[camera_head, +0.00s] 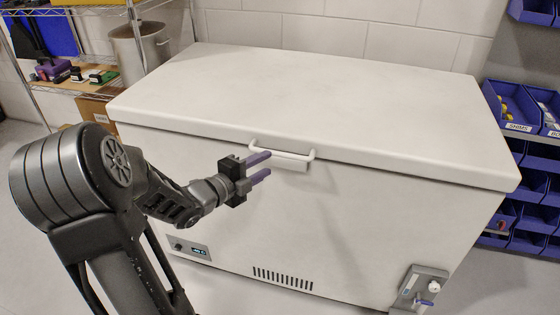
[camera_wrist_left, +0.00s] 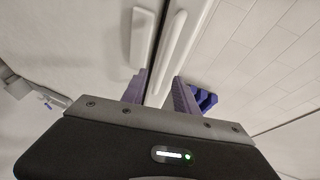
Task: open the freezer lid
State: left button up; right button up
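The white chest freezer (camera_head: 240,200) has its lid (camera_head: 320,95) lying flat and shut on top. A white bar handle (camera_head: 291,155) sticks out at the lid's front edge. My left gripper (camera_head: 268,164) is open, with its two purple fingers pointing at the left half of the handle. In the left wrist view, the handle bar (camera_wrist_left: 167,55) lies ahead, between the lines of the open fingers (camera_wrist_left: 160,92). I see no finger closed on it; whether the tips touch it cannot be told. My right gripper is not in view.
A wire shelf with a metal pot (camera_head: 140,50) stands at the left. Blue bins (camera_head: 515,105) are at the right. A tiled wall (camera_head: 330,30) is behind the freezer. A small box with a knob (camera_head: 420,287) is on the freezer's lower right front.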

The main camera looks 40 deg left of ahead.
aim_at(278, 155)
pick_arm(q)
jog(key=shift+s+a+r, duration=0.1)
jog(key=shift+a+r, duration=0.05)
jog(key=shift+r, duration=0.1)
jog(key=shift+m, duration=0.3)
jog(key=w, duration=0.2)
jog(key=w+f, duration=0.1)
jog(key=w, duration=0.4)
jog(key=shift+w+d+f, duration=0.25)
jog(key=shift+w+f, duration=0.05)
jog(key=shift+w, duration=0.05)
grip_shut()
dwell(1.0)
